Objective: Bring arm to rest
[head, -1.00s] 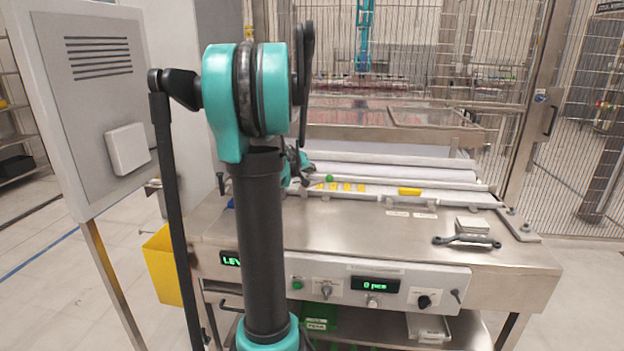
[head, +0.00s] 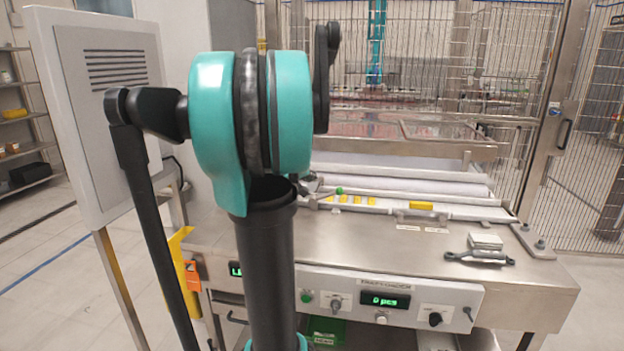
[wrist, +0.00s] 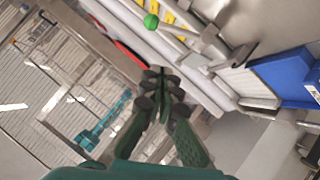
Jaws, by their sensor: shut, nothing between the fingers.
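My gripper (wrist: 161,90) shows in the wrist view, its dark fingers closed together with nothing between them. It is apart from the machine's rollers and rails, which appear tilted behind it. In the head view my own teal and black arm fills the left middle and hides the gripper. The steel worktable (head: 390,250) stands beyond the arm, with white rollers (head: 420,180) at its back.
A green knob (wrist: 151,21) and a blue bin (wrist: 285,75) show in the wrist view. A grey cabinet (head: 115,150) stands at the left. A handled tool (head: 480,257) lies on the table's right. Wire fencing (head: 510,60) closes the back. The table's front middle is clear.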

